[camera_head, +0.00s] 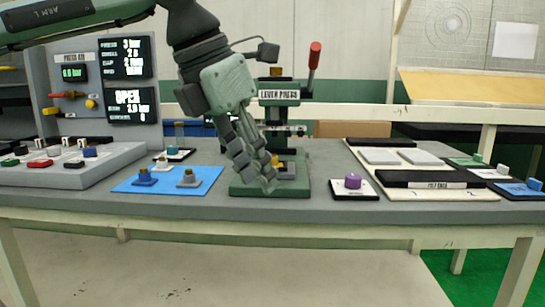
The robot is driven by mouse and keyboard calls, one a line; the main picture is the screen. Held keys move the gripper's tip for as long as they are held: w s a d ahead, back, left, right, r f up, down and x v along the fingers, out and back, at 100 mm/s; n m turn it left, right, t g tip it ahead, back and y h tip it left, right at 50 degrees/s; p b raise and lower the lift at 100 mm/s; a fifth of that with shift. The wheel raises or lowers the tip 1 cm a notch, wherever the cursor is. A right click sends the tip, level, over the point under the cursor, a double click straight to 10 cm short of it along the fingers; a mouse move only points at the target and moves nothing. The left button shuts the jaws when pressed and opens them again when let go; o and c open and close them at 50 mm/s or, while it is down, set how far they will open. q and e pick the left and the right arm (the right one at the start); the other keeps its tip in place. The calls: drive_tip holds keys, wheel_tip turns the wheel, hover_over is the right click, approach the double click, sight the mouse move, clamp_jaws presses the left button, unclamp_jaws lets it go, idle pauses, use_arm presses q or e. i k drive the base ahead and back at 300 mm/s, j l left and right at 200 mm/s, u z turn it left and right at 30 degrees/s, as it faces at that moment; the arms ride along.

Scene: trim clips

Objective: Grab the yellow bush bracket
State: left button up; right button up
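My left gripper (262,178) reaches down from above in front of the lever press (280,95). Its fingertips are over the left part of the green press base (240,188). A grey bracket with a yellow bush (287,170) sits on that base, just right of the fingertips and partly hidden by them. I cannot tell whether the fingers touch it or how far apart they are. A blue bracket (144,181) and a grey bracket (189,181), both with brownish-yellow bushes, stand on the blue mat (205,172). My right gripper is not in view.
The press has a red-knobbed lever (314,56) on its right. A purple part (353,181) sits on a small pad to the right. A pale board (440,192) with black bars lies farther right. A grey control box (105,165) stands at left.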

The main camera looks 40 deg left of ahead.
sight(274, 162)
drive_tip(key=i+j, duration=0.9)
